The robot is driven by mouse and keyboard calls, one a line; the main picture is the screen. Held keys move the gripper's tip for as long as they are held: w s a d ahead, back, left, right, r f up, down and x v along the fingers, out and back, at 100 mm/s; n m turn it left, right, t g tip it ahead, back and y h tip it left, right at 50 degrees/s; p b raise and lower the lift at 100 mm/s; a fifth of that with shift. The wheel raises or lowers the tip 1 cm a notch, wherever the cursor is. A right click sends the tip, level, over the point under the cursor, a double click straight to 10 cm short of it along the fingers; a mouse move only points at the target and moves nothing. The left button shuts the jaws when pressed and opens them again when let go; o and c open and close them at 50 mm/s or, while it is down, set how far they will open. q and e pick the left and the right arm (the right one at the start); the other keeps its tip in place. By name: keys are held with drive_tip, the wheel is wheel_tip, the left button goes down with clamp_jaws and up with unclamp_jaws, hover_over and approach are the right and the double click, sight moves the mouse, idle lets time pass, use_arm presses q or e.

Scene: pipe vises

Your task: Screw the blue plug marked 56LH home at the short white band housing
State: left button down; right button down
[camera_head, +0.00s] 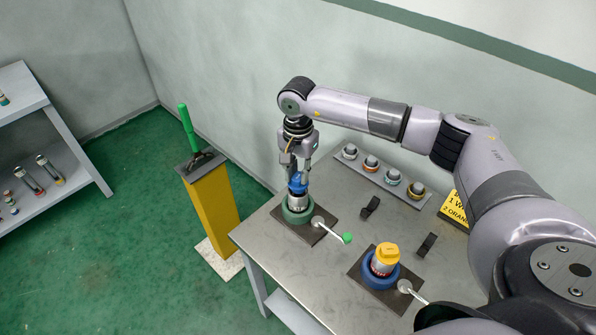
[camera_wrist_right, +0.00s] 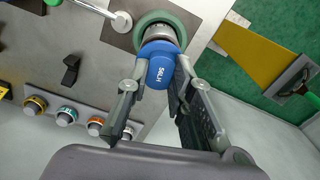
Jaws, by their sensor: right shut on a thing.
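The blue plug (camera_head: 298,184) sits at the top of a pale housing (camera_head: 297,202) held upright in the green round vise (camera_head: 297,213). In the right wrist view the blue plug (camera_wrist_right: 161,66) shows a white marking ending in LH; its first characters are hard to read. My right gripper (camera_head: 300,170) points down from above, shut on the blue plug. In the right wrist view its fingers (camera_wrist_right: 155,95) lie on either side of the plug. The thread between plug and housing is hidden, so I cannot tell how deep it sits. My left gripper is not in view.
A yellow-capped housing (camera_head: 385,257) stands in a blue vise (camera_head: 380,277) nearer me. A green-knobbed lever (camera_head: 333,231) sticks out beside the green vise. A rack of several plugs (camera_head: 383,175) lies along the back. A yellow pedestal (camera_head: 211,205) stands left of the table.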

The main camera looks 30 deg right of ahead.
drive_tip(key=shift+f+b, duration=0.6)
drive_tip(key=shift+f, duration=0.15)
idle(0.7)
drive_tip(key=shift+f+b, duration=0.5)
drive_tip(key=shift+b, duration=0.35)
drive_tip(key=c, duration=1.3)
unclamp_jaws()
drive_tip(key=shift+c, duration=0.2)
wheel_tip(320, 180, up, 12)
